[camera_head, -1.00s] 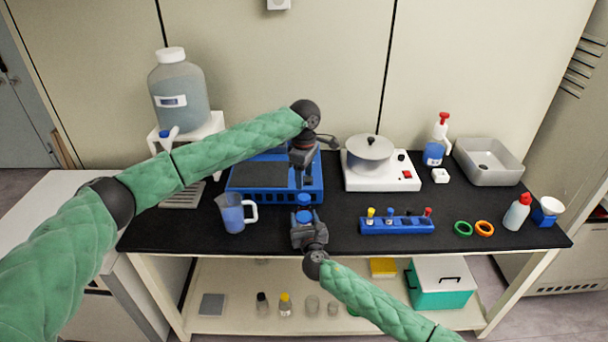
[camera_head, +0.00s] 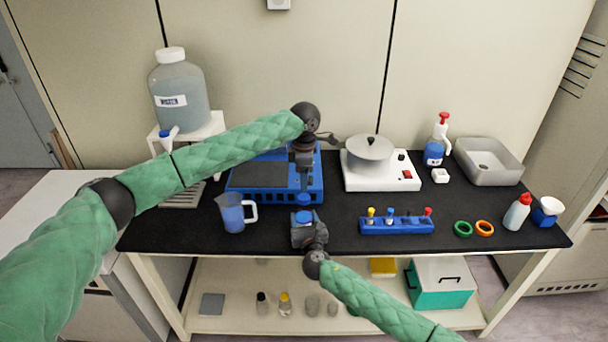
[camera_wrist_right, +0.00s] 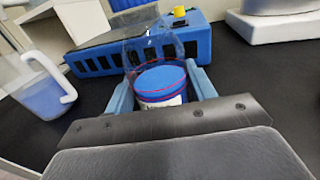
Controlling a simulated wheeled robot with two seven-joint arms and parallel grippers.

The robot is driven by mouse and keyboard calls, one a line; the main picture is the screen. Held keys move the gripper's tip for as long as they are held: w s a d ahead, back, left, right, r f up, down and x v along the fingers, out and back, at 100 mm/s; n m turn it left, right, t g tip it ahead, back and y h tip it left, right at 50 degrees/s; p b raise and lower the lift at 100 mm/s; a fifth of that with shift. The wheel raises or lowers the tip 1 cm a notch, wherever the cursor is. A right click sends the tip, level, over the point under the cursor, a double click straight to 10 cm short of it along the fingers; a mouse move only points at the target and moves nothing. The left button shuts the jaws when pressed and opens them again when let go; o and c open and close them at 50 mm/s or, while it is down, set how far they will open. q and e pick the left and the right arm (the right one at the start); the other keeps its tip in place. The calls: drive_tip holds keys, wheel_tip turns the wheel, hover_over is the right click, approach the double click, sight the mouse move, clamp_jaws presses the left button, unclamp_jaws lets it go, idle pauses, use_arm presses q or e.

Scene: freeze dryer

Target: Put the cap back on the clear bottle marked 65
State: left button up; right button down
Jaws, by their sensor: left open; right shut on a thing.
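The clear bottle (camera_wrist_right: 158,88) holds blue liquid and has a white label, its number unreadable here. My right gripper (camera_wrist_right: 162,92) is shut around it; in the head view this gripper (camera_head: 304,222) is at the table's front edge. My left gripper (camera_head: 303,172) is open, pointing down above the blue piece, in front of the blue machine. The bottle's mouth is not clear in the wrist view.
The blue machine (camera_head: 258,176) stands behind, with a jug of blue liquid (camera_head: 233,213) to the left. A blue rack (camera_head: 396,225) with several small items lies right. A hot plate with a pot (camera_head: 370,152) is behind it.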

sight(304, 197)
use_arm(q)
drive_tip(key=shift+f, duration=3.6)
